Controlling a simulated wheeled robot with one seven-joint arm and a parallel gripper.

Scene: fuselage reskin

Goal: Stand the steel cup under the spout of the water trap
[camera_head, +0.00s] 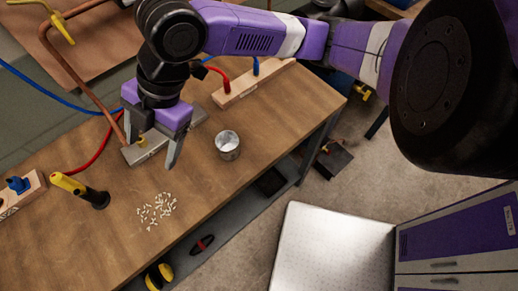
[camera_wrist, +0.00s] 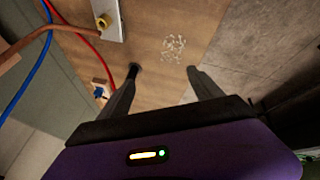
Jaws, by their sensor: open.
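The steel cup (camera_head: 228,146) stands upright on the wooden bench, to the right of my gripper in the head view. My gripper (camera_head: 152,150) is open, pointing down over the bench, with nothing seen between its fingers. In the wrist view its fingertips (camera_wrist: 162,69) are spread apart, and the cup is not in that view. A grey metal block with a brass-coloured fitting (camera_head: 143,152) lies behind my gripper, partly hidden; it also shows in the wrist view (camera_wrist: 112,30). A copper pipe (camera_head: 85,88) runs down towards it. I cannot clearly make out the trap's spout.
Loose pale pellets (camera_head: 157,210) lie in front of my gripper. A yellow-and-black tool (camera_head: 78,189) is at left. Wooden blocks with plugs stand at left (camera_head: 22,190) and behind the cup (camera_head: 250,87). Red and blue hoses cross the back. Bench around the cup is clear.

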